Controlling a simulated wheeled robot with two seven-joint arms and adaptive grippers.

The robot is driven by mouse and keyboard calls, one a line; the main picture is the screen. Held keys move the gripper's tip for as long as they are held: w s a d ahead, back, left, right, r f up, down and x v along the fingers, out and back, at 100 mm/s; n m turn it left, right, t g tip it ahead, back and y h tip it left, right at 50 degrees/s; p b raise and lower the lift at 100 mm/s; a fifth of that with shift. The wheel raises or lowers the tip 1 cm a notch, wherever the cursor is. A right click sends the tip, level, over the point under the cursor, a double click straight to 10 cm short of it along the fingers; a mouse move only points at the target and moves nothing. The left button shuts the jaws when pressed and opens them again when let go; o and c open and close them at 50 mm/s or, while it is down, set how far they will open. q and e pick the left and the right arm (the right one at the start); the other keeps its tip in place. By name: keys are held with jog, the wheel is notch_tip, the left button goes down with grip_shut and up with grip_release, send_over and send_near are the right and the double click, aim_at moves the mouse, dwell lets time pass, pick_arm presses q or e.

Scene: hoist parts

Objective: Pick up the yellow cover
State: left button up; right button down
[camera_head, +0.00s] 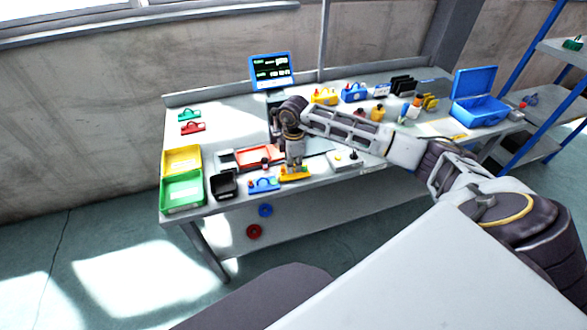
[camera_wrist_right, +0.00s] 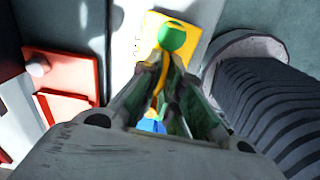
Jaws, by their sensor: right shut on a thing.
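The yellow cover (camera_head: 296,176) lies at the table's front edge in the head view, below my right gripper (camera_head: 294,166). In the right wrist view the yellow cover (camera_wrist_right: 194,47) is a flat yellow piece with a green knob (camera_wrist_right: 172,36) in front of it. My right gripper (camera_wrist_right: 163,68) points down and its fingers are closed together on the cover's upper part. The fingers hide part of the cover. I cannot tell whether it is lifted off the table. My left gripper is not in view.
A blue part (camera_head: 263,185) lies just left of the cover, beside a black bin (camera_head: 224,184). A red tray (camera_head: 260,154) is behind. Green (camera_head: 182,192) and yellow (camera_head: 181,159) bins stand at the left end. A white box (camera_head: 346,160) is to the right.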

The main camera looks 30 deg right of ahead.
notch_tip(320, 180, up, 8)
jog(key=shift+r, duration=0.5)
